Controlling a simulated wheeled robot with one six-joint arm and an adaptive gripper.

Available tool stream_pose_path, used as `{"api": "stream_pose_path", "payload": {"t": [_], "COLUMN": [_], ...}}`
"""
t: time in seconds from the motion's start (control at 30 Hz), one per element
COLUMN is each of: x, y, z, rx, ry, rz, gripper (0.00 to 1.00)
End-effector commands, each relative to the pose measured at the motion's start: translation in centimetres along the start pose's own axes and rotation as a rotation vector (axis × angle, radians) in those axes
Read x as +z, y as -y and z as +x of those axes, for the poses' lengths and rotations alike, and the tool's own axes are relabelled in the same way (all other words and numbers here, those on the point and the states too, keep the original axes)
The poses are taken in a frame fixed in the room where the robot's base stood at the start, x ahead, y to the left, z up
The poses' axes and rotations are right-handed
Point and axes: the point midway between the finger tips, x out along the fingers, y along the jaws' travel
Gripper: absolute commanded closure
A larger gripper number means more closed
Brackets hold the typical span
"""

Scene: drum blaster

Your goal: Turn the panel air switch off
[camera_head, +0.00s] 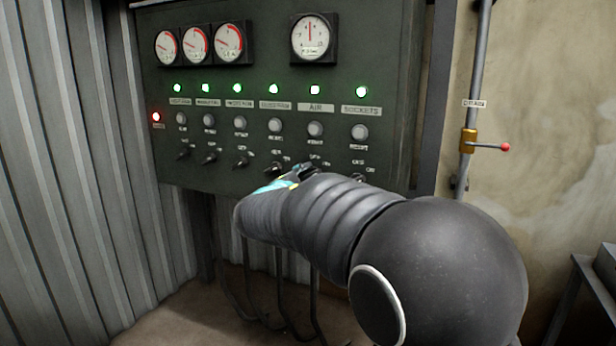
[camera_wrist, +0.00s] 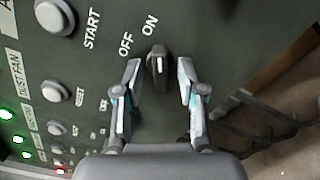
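The dark green control panel (camera_head: 275,60) shows the AIR column in the head view, with its AIR label (camera_head: 315,107), a lit green lamp (camera_head: 315,90) and a pale button (camera_head: 315,129). The air switch there is hidden by my gripper (camera_head: 300,172). In the wrist view a small dark rotary switch (camera_wrist: 157,62), which appears to be the air switch, has a pale pointer mark turned toward the ON label. My gripper (camera_wrist: 158,70) is open, with one fingertip on each side of this switch. Small gaps seem to remain on both sides; contact is unclear.
Other columns sit to the left, with switches such as the leftmost one (camera_head: 183,153), and a SOCKETS column (camera_head: 360,111) stands right. All top lamps are green; a red lamp (camera_head: 157,117) glows far left. A drain valve (camera_head: 470,143) is on the right wall pipe.

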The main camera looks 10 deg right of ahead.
Motion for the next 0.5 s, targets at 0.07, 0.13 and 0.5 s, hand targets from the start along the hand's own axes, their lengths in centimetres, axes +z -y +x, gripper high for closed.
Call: {"api": "stream_pose_path", "payload": {"t": [0.07, 0.13, 0.5], "x": [0.04, 0.02, 0.0], "y": [0.0, 0.02, 0.01], "z": [0.37, 0.48, 0.45], "rx": [0.0, 0.0, 0.0], "ry": [0.0, 0.0, 0.0], "rz": [0.0, 0.0, 0.0], "gripper": [0.6, 0.6, 0.98]}}
